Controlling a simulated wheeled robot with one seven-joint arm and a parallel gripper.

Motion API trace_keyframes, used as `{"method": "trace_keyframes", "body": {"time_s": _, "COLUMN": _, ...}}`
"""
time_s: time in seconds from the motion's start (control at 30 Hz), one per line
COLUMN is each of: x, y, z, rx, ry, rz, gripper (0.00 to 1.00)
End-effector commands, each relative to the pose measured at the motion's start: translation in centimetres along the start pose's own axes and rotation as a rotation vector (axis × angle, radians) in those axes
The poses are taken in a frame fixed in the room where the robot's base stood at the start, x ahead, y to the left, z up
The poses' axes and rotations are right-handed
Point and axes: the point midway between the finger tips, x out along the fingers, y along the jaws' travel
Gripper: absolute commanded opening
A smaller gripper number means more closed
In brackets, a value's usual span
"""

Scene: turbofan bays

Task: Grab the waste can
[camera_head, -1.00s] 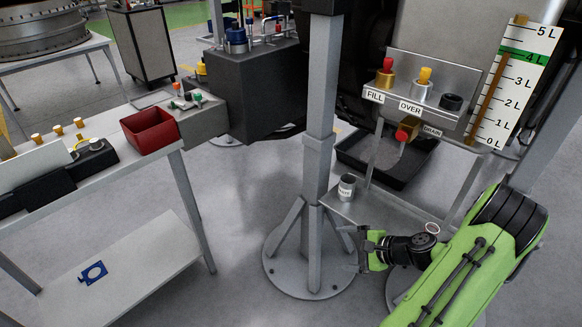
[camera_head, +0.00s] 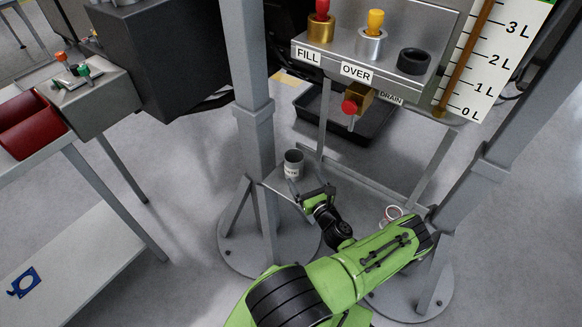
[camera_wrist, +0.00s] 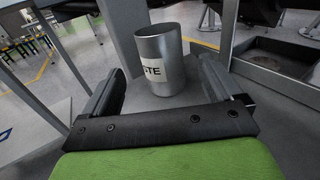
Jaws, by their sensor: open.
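The waste can (camera_head: 293,164) is a small grey metal cup with a white label, standing upright on a grey shelf beside a post. In the wrist view the can (camera_wrist: 160,50) stands upright ahead, and part of its label reads "TE". My gripper (camera_head: 306,190) is just in front of the can in the head view. Its two fingers (camera_wrist: 159,85) are spread apart, one on each side of the can's lower part in the wrist view. I cannot tell how far the can reaches between them. The gripper is open and holds nothing.
A grey post (camera_head: 254,130) rises close to the can's left. A panel with FILL, OVER and DRAIN fittings (camera_head: 375,50) hangs above, with a black tray (camera_head: 345,115) behind. A red bin (camera_head: 28,125) sits on the left table. A second post (camera_head: 470,190) stands right.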

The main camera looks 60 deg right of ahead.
Motion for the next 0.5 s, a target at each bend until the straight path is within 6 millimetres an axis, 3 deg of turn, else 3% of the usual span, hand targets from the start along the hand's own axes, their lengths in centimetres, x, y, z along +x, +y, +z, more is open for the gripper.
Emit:
{"method": "trace_keyframes", "body": {"time_s": 0.1, "x": 2.7, "y": 0.1, "z": -0.2, "rx": -0.003, "ry": -0.001, "rz": 0.003, "gripper": 0.92}}
{"method": "trace_keyframes", "body": {"time_s": 0.27, "x": 4.6, "y": 0.1, "z": -0.1, "rx": -0.003, "ry": 0.0, "rz": 0.003, "gripper": 0.92}}
{"method": "trace_keyframes", "body": {"time_s": 0.5, "x": 8.8, "y": 0.1, "z": 0.1, "rx": -0.004, "ry": -0.001, "rz": 0.004, "gripper": 0.92}}
